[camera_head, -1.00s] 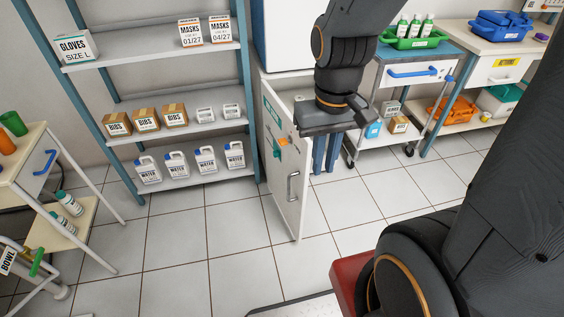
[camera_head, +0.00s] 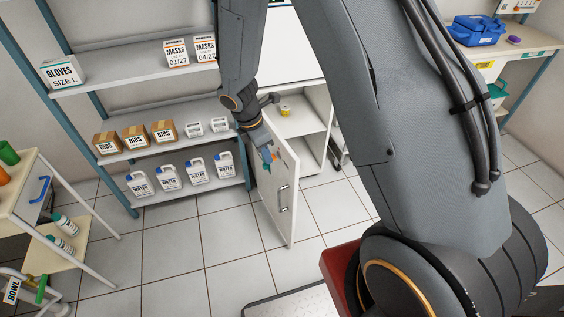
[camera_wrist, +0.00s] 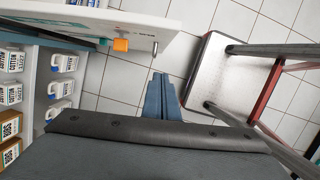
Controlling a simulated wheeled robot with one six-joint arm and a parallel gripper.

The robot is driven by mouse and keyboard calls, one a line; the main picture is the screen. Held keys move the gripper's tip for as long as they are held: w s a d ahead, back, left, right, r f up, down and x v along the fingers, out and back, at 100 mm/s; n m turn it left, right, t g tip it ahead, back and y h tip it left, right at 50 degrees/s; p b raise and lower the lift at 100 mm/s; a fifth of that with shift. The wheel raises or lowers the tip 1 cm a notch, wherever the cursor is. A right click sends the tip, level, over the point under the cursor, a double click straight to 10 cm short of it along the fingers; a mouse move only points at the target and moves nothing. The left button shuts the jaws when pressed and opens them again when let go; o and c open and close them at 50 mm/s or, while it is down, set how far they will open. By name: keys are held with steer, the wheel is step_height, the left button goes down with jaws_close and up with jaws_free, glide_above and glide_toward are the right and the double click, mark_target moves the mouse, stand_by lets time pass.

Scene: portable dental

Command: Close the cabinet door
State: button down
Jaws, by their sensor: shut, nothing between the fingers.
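The white cabinet door (camera_head: 272,205) stands wide open in the head view, with a grey bar handle (camera_head: 282,197) on its face. The cabinet (camera_head: 318,100) behind it shows an open interior with a shelf. My gripper (camera_head: 268,152) is beside the upper part of the door; contact cannot be told. In the wrist view, the door (camera_wrist: 95,18) crosses the top left, with an orange part (camera_wrist: 120,45) on it. My gripper's fingers (camera_wrist: 160,92) are together and empty, below and right of that part.
A shelving unit (camera_head: 150,200) with water jugs and boxes stands close left of the door. A red-framed step (camera_wrist: 215,75) lies to the right in the wrist view. Tiled floor (camera_head: 235,265) is clear in front of the door.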

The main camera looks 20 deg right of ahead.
steer(key=p, duration=0.1)
glide_above(286, 168)
steer(key=s+a, duration=0.5)
step_height(286, 168, down, 10)
steer(key=r, duration=0.1)
steer(key=shift+w+d+f+p, duration=0.2)
steer(key=shift+d+p, duration=0.3)
steer(key=shift+d, duration=0.4)
steer(key=shift+w+d+f+p, duration=0.15)
steer(key=shift+d+p, duration=0.3)
steer(key=shift+d, duration=0.4)
steer(key=shift+s, duration=0.1)
